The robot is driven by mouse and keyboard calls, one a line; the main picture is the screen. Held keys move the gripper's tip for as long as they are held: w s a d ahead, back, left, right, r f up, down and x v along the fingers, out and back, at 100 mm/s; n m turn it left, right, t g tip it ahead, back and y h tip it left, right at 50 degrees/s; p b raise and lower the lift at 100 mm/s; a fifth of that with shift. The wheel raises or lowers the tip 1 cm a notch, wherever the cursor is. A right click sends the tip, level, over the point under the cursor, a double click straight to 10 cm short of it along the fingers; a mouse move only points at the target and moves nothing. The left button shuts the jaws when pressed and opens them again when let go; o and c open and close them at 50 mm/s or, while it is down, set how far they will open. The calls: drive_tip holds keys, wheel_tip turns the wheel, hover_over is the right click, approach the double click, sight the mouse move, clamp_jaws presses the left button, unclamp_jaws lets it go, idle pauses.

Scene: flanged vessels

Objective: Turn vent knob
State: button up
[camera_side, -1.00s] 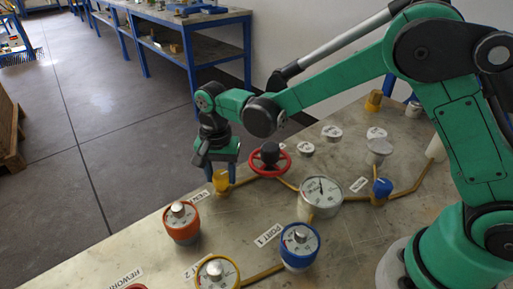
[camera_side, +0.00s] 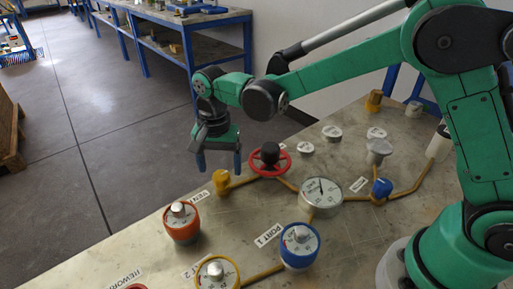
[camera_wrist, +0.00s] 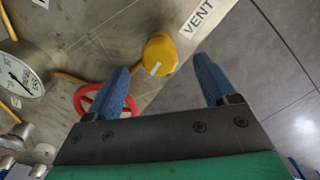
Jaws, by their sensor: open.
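The vent knob (camera_side: 222,182) is yellow and sits on the metal table at the end of a yellow pipe. In the wrist view the knob (camera_wrist: 160,55) shows a white mark line on its top, and the VENT label (camera_wrist: 196,18) lies beside it. My gripper (camera_side: 219,168) is open and empty, with its blue fingers pointing down, above and around the knob's area. In the wrist view the knob lies just beyond the gap between the two fingertips (camera_wrist: 163,75), nearer the left finger. I see no contact.
A red handwheel (camera_side: 270,160) stands right of the knob, close to my gripper. A pressure gauge (camera_side: 321,194), an orange-rimmed flanged vessel (camera_side: 181,222) and a blue one (camera_side: 299,245) stand nearby. The table's far edge runs close behind the knob.

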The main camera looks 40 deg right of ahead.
sight(223, 174)
drive_tip(key=shift+r, duration=1.5)
drive_tip(key=shift+s+d+r, duration=0.1)
drive_tip(key=shift+d+r, duration=0.1)
drive_tip(key=shift+r, duration=0.05)
drive_tip(key=s+d+r+n+t, duration=0.4)
drive_tip(key=s+d+n+t, duration=0.3)
drive_tip(key=s+d+n, duration=0.2)
drive_tip(key=shift+s+d+r, duration=0.3)
drive_tip(key=shift+s+d, duration=0.75)
drive_tip(key=shift+s, duration=0.25)
